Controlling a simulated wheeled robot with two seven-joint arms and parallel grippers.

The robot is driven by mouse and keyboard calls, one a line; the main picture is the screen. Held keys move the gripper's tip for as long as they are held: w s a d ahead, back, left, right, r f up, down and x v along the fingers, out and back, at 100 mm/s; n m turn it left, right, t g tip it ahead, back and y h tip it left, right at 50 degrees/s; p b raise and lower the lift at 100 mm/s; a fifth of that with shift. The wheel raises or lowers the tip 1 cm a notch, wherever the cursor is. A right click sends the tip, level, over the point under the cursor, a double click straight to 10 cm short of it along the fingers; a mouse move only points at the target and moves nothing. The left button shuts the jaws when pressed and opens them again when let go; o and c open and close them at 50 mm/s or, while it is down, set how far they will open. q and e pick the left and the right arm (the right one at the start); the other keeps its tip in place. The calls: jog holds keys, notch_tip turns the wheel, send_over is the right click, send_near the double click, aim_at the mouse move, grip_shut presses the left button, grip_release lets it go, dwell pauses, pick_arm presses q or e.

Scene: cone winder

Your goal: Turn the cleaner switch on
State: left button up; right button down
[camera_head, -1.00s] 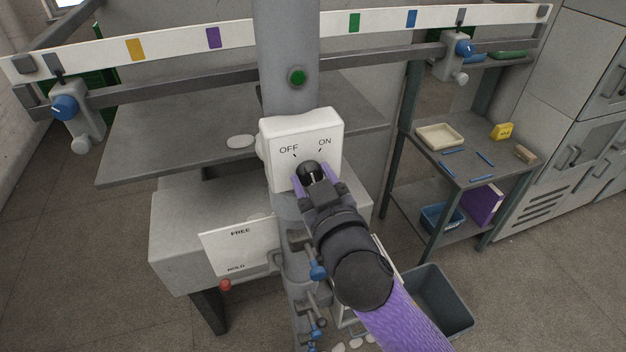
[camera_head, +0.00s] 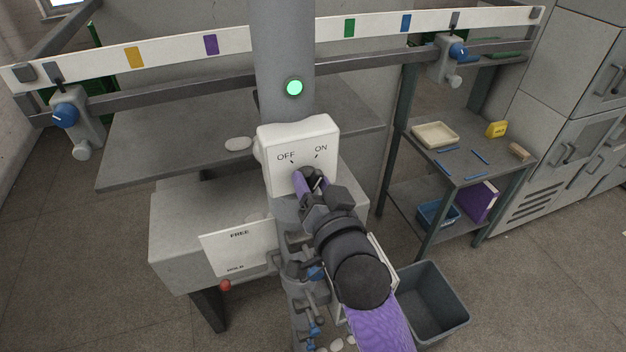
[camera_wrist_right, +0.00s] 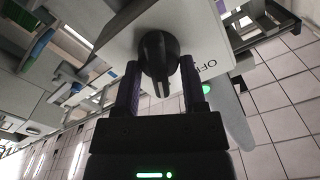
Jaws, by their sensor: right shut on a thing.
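The cleaner switch is a white box (camera_head: 286,150) marked OFF and ON, with a black rotary knob (camera_wrist_right: 158,58) on its front. My right gripper (camera_head: 309,182) is shut on the knob, its two purple fingers on either side of it. In the head view the gripper partly hides the knob, and its pointer leans toward the ON side. A round green lamp (camera_head: 294,88) on the grey post above the box is lit. My left gripper is not in view.
A long rail (camera_head: 200,86) with coloured tabs above it crosses behind the post. A FREE/HOLD plate (camera_head: 238,249) is at lower left. A grey bin (camera_head: 432,304) stands at lower right, near a side table with a cream tray (camera_head: 435,134).

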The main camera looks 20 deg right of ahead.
jog(key=shift+r+m, duration=0.1)
jog(key=shift+m, duration=0.2)
jog(key=shift+c, duration=0.7)
grip_release()
jog(key=shift+s+f, duration=0.2)
jog(key=shift+s, duration=0.15)
jog(key=s+b, duration=0.1)
jog(key=s, duration=0.8)
jog(key=shift+d+r+b, duration=0.15)
jog(key=shift+d+b, duration=0.05)
jog(key=shift+b, duration=0.15)
jog(key=shift+s, duration=0.1)
